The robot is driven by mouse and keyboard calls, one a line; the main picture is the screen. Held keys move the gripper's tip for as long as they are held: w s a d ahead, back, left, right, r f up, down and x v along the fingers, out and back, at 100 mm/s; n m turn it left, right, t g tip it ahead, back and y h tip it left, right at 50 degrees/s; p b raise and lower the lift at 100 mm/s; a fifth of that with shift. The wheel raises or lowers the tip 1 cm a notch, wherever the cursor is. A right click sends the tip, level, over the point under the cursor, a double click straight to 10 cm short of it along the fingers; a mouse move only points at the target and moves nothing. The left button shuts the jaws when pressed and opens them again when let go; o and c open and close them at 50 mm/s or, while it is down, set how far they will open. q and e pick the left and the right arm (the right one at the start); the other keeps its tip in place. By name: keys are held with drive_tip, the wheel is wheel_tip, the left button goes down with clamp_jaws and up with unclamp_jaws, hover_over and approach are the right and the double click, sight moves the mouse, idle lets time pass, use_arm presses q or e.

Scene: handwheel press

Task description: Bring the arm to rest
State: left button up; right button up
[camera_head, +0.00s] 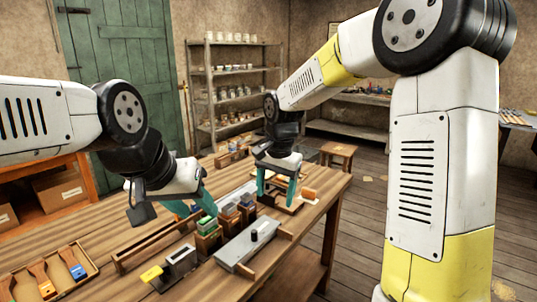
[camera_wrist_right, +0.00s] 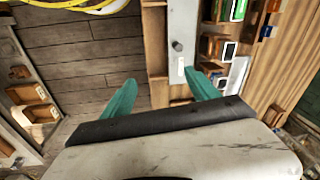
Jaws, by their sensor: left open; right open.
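My right gripper (camera_head: 277,198) is over the bench's far right part, fingers pointing down and apart, close to a small wooden piece. In the right wrist view its two teal fingers (camera_wrist_right: 160,80) are spread, with nothing held between them. My right arm fills the right side of the head view.
A grey metal plate with a black knob (camera_head: 238,251) lies at the bench's front. Small blocks (camera_head: 208,226) stand behind it. A brush tray (camera_head: 87,256) lies at left. A stool (camera_head: 339,151) and shelves (camera_head: 232,80) are behind.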

drive_tip(key=s+d+r+n+t, duration=0.1)
drive_tip(key=s+d+r+n, duration=0.1)
drive_tip(key=s, duration=0.4)
drive_tip(key=s+d+r+n+t+y, duration=0.1)
drive_tip(key=s+d+r+t, duration=0.1)
drive_tip(key=s+d+r, duration=0.2)
drive_tip(key=s+d+r+n+t, duration=0.1)
drive_tip(key=s+d+r+n, duration=0.1)
drive_tip(key=s+d, duration=0.5)
drive_tip(key=s+r, duration=0.1)
drive_tip(key=s, duration=0.1)
drive_tip(key=shift+s+n+t, duration=0.3)
